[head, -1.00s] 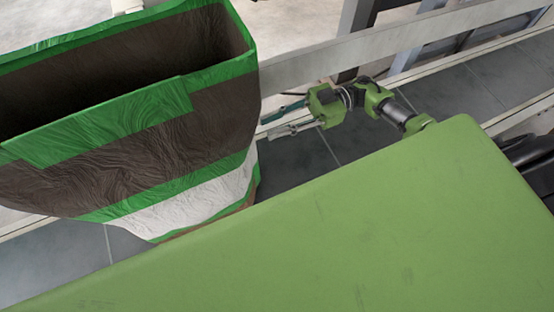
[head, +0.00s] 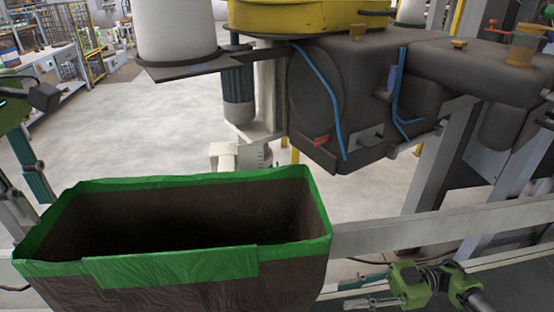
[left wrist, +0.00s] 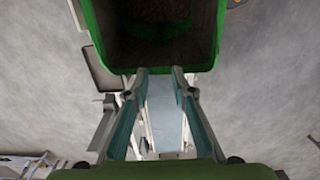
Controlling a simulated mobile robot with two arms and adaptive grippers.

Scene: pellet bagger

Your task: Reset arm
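My left gripper (head: 28,205) is at the left edge of the head view, beside the left end of the bag and apart from it. In the left wrist view its two teal-padded fingers (left wrist: 160,72) are spread with nothing between them. A large brown bag with a green rim (head: 170,268) stands open-topped at the lower left; its inside is dark. Its green rim also shows at the top of the left wrist view (left wrist: 216,30), beyond the fingertips. My right gripper (head: 352,293) is right of the bag, low in the head view, with its fingers apart and empty.
A pale rail (head: 430,228) runs right from behind the bag. A dark machine with blue hoses (head: 345,100) and a yellow top (head: 300,15) hangs behind the bag. A white cylinder (head: 177,30) stands on a dark plate. Open floor (head: 110,125) lies at the back left.

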